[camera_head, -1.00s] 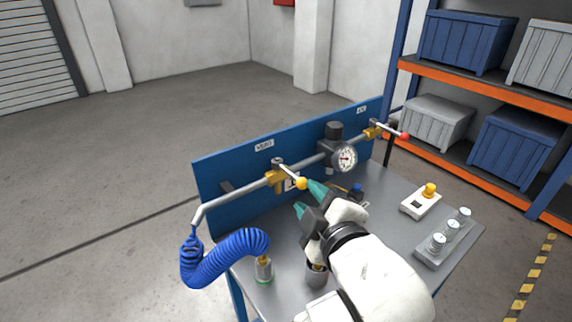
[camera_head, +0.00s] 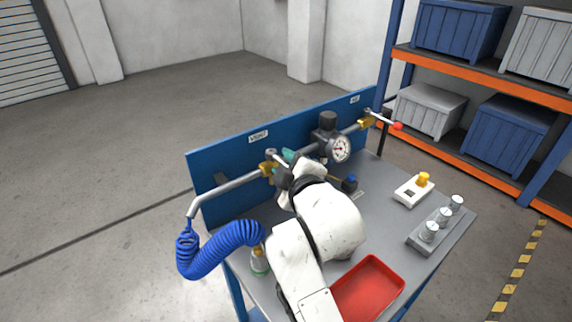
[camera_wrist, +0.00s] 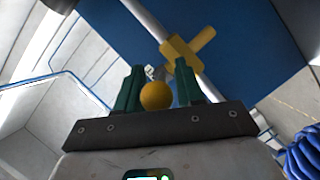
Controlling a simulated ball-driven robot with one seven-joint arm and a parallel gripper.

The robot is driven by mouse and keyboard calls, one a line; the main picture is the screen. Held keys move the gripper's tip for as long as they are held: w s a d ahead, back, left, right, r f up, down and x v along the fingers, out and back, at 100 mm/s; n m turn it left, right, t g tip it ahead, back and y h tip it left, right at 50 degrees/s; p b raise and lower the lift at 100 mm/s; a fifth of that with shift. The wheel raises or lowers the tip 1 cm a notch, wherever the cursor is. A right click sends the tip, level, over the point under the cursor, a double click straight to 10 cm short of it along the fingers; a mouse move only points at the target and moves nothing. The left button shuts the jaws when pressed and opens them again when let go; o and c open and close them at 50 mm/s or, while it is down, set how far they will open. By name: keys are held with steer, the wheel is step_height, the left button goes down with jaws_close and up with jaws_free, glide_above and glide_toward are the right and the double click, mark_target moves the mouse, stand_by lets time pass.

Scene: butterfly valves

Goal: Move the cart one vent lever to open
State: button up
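The vent lever is on the left valve of the pipe, beneath the vent label (camera_head: 258,136). Its yellow valve body (camera_head: 268,169) shows in the head view, but my gripper (camera_head: 287,165) and arm hide the knob. In the wrist view, the lever's yellow ball knob (camera_wrist: 157,96) sits between the two green fingers of my gripper (camera_wrist: 161,80), close to both. I cannot tell whether they press on it. The lever's stem runs away from me past the fingertips, towards the yellow valve body (camera_wrist: 185,53) on the grey pipe.
A pressure gauge (camera_head: 340,150) stands right of the lever, and a red-knobbed lever (camera_head: 397,126) further right. A blue coiled hose (camera_head: 215,255) hangs at left. On the bench are a red tray (camera_head: 370,290), a white box with yellow button (camera_head: 413,190) and a rack of jars (camera_head: 440,228).

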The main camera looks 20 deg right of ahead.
steer(key=shift+c, duration=0.4)
jaws_close()
